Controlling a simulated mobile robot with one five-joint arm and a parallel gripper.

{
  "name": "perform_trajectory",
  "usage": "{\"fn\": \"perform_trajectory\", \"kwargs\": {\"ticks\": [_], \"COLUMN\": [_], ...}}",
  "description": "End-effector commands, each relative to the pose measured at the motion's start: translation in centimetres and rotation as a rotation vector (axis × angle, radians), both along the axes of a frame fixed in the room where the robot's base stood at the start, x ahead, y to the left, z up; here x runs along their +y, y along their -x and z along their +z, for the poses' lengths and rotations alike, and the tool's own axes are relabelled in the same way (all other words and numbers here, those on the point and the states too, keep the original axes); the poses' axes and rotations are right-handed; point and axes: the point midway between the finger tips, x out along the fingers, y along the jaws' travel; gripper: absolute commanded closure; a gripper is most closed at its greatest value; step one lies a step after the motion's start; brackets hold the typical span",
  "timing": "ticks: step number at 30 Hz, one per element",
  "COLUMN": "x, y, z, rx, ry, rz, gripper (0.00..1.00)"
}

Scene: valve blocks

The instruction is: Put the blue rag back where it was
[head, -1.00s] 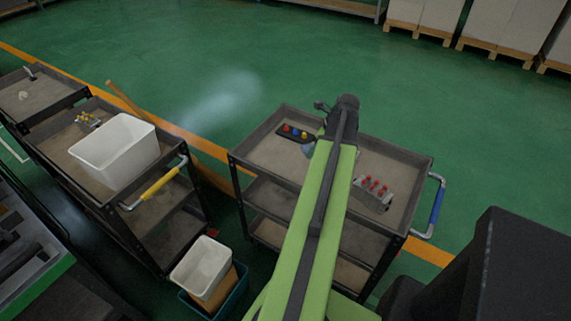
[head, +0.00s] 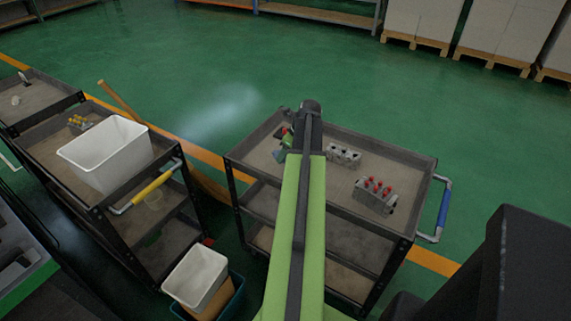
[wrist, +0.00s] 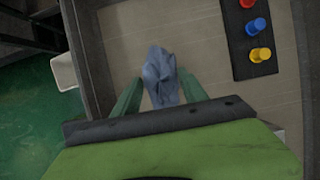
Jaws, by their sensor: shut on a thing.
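The blue rag (wrist: 161,74) is a crumpled grey-blue cloth between the two green fingers of my gripper (wrist: 159,88) in the wrist view. My gripper is shut on it, over the bare left part of the right cart's top tray (wrist: 213,92). I cannot tell whether the rag touches the tray. In the head view a small bluish bit of the rag (head: 278,155) shows left of my arm. The arm hides most of my gripper there.
A dark board (wrist: 251,38) with red, blue and yellow knobs lies right of the rag. A grey block (head: 343,155) and a red-knobbed valve block (head: 375,195) stand on the tray. Another cart (head: 60,150) with a white bin (head: 105,152) is to the left.

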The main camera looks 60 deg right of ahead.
Motion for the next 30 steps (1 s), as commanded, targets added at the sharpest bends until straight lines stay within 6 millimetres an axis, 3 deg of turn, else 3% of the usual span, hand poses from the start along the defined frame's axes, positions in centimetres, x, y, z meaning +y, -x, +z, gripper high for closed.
{"fn": "perform_trajectory", "kwargs": {"ticks": [7,21,22,26,30], "x": [0.0,0.0,0.0,0.0,-0.1], "y": [0.1,0.1,0.1,0.1,0.2], "z": [-3.9,-4.2,-4.1,-4.0,-4.0], "rx": [0.000,0.000,0.000,0.000,0.000], "ry": [0.000,0.000,0.000,0.000,0.000], "rz": [0.000,0.000,0.000,0.000,-0.001], "gripper": [0.82,0.82,0.47,0.30,0.28]}}
